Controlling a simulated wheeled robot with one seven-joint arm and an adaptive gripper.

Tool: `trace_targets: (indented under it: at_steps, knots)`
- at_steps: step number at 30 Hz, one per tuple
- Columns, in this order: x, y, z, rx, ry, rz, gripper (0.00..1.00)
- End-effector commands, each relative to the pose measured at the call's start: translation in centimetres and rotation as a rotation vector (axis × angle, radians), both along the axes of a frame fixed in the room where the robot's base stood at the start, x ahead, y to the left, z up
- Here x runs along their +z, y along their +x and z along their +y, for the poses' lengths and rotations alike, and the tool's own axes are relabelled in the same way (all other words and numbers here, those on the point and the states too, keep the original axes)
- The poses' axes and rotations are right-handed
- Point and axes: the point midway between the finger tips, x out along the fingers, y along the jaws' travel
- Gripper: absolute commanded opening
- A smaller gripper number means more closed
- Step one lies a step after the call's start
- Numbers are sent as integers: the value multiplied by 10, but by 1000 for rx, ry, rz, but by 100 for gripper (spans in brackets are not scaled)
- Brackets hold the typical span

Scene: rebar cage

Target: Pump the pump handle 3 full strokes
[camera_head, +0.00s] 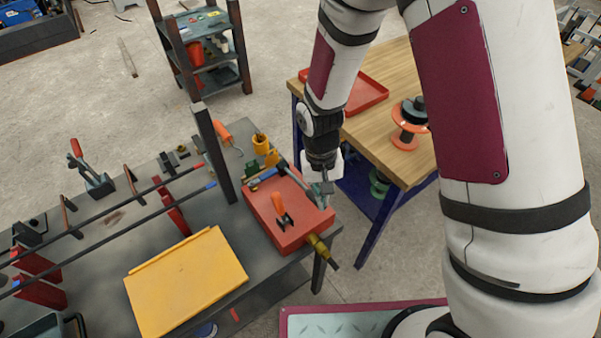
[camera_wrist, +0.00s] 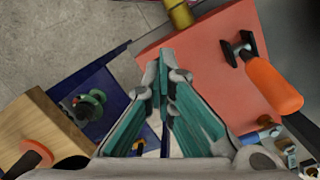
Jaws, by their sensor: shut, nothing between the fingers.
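The pump looks like an orange-red box (camera_head: 290,230) at the right end of the grey workbench, with a brass fitting (camera_head: 319,250) at its front corner. An orange-gripped lever with a black crosspiece (camera_head: 279,204) stands on its top; I take it for the pump handle. It also shows in the wrist view (camera_wrist: 272,84), to the right of my fingers and apart from them. A grey bar (camera_head: 300,189) lies near the box's right edge, close to my gripper (camera_head: 327,190). My gripper (camera_wrist: 163,72) is shut and empty, over the box's edge; contact is unclear.
The bench also carries a yellow plate (camera_head: 185,280), dark rods in red supports, clamps and an upright dark post (camera_head: 213,150). A wooden-topped blue table (camera_head: 380,125) with a red tray and spool stands close behind. A shelf rack (camera_head: 208,55) stands farther back.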

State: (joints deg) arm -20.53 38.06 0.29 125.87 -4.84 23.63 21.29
Motion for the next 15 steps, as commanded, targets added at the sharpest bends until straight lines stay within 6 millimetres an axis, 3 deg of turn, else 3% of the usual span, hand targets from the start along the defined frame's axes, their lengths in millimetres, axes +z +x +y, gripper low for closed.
trace_targets:
  at_steps: [15]
  knots:
    - [-9,0,0,0,1,-1,0]
